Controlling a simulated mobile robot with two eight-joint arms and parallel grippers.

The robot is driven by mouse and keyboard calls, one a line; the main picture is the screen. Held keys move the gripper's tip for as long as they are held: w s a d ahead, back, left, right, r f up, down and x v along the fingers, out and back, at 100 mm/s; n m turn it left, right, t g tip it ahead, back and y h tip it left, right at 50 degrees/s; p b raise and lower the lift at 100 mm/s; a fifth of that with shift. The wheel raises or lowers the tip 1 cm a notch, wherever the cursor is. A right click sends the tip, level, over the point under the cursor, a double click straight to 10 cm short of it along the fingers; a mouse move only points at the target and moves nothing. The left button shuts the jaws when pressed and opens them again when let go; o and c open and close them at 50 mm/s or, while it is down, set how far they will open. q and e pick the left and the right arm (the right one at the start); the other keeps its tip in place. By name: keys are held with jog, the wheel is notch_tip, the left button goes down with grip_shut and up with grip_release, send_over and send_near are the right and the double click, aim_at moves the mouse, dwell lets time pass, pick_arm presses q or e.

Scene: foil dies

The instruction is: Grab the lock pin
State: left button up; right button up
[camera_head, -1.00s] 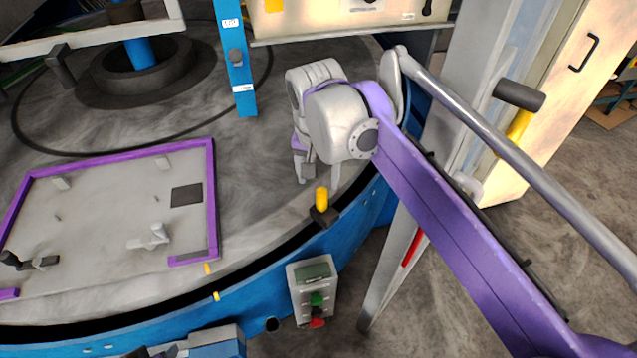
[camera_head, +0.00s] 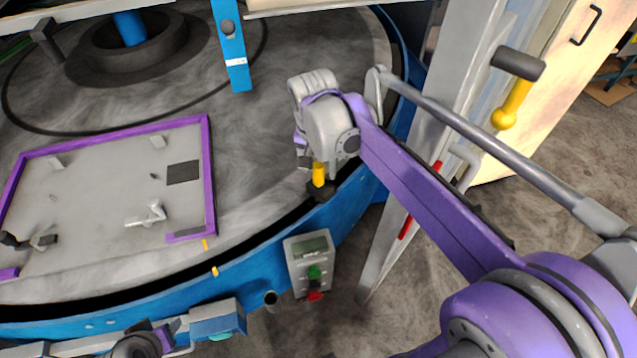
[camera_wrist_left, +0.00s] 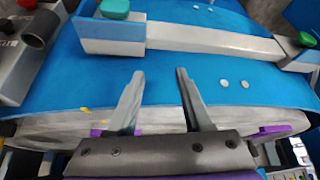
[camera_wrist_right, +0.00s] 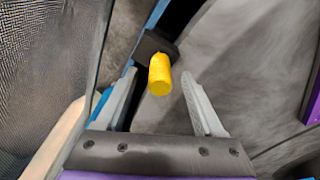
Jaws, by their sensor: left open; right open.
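The lock pin (camera_head: 318,174) is a short yellow cylinder standing in a dark block at the turntable's blue rim, near the middle of the head view. In the right wrist view the yellow pin (camera_wrist_right: 160,78) shows between my two fingers, with a gap on each side. My right gripper (camera_wrist_right: 158,76) is open and empty. In the head view its wrist is just above and behind the pin, and its fingers are mostly hidden. My left gripper (camera_wrist_left: 155,78) is open and empty, over the blue side of the turntable.
A grey control box (camera_head: 310,263) with green and red buttons hangs on the blue rim below the pin. A purple-edged plate (camera_head: 209,175) lies on the turntable at left. A blue upright (camera_head: 232,50) and a grey post (camera_head: 385,255) stand nearby.

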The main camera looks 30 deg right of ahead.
jog(key=shift+f, duration=0.1)
jog(key=shift+c, duration=0.3)
grip_shut()
dwell(1.1)
